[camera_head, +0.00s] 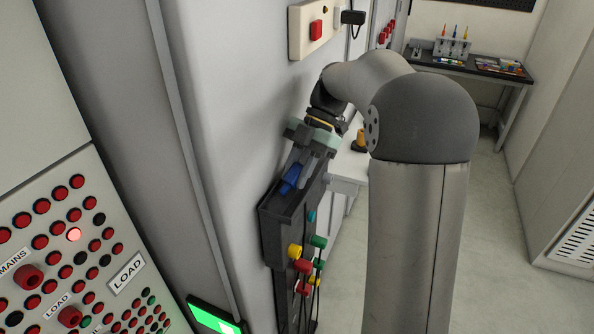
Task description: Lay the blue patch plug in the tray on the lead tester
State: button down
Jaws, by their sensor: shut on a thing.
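My gripper (295,172) is at the middle of the camera_head view and points down and to the left. It is shut on the blue patch plug (289,181), which is tilted between the fingertips. They are at the upper end of a dark wall-mounted rack (273,222). I cannot tell whether the plug touches the rack. The fingers and arm hide part of the rack's top. I cannot make out for sure which thing is the lead tester or its tray.
Red, yellow and green plugs (302,265) hang on the rack's front. A button panel (60,250) and a lit green screen (212,318) are at left. A socket box with a red switch (316,30) is above. A bench (470,66) stands at the back; the floor at right is clear.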

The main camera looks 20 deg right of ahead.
jog(key=shift+f, duration=0.35)
jog(key=c, duration=1.1)
grip_release()
jog(key=shift+o, duration=0.2)
jog(key=p+v, duration=0.5)
jog(key=v, duration=1.2)
jog(key=shift+r, duration=0.25)
jog(key=shift+w, duration=0.1)
